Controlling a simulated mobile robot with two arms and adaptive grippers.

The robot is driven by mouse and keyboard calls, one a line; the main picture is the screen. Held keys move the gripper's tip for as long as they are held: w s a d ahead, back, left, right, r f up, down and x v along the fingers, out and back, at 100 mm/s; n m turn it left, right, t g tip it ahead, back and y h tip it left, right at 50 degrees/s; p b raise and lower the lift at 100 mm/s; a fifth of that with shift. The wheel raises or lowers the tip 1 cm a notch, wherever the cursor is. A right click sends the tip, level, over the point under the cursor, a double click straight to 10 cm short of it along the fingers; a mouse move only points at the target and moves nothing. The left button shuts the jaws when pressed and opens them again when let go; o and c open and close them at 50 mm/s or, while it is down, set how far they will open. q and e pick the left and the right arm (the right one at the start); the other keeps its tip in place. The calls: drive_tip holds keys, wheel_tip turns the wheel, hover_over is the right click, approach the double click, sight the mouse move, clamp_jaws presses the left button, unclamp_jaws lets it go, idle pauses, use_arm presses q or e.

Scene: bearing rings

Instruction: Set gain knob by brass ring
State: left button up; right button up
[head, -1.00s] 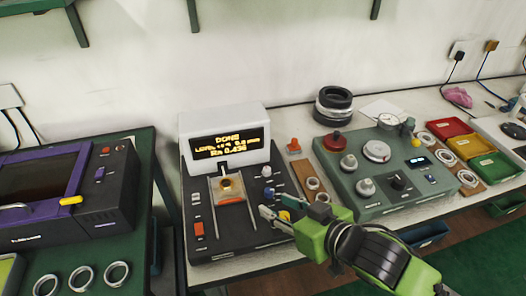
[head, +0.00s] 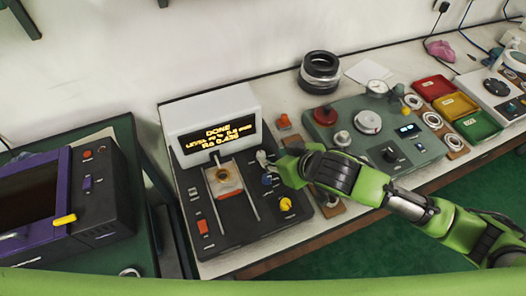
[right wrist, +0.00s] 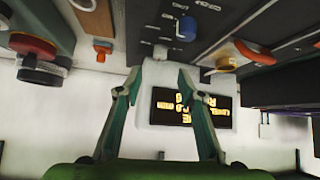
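The brass ring (head: 223,176) lies on the orange-edged stage of a dark tester with a white display head (head: 213,127). A blue knob (head: 267,180) and a yellow knob (head: 285,204) stand right of the stage. My right gripper (head: 265,162) is over the tester's right side, close to the blue knob. In the right wrist view its fingers (right wrist: 159,76) are apart, with a pale grey knob (right wrist: 160,52) between or just beyond the tips; contact is unclear. The blue knob (right wrist: 187,28) is beside them. My left gripper is not visible.
An orange rocker switch (head: 202,227) is at the tester's front left. A grey-green console (head: 375,135) with knobs stands to the right, partly behind my right arm. Black rings (head: 320,72) are stacked behind. A purple-framed screen unit (head: 60,205) is at left.

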sight(261, 154)
drive_tip(key=x, duration=0.9)
drive_tip(key=shift+r+p, duration=0.1)
drive_tip(key=shift+p, duration=0.25)
clamp_jaws()
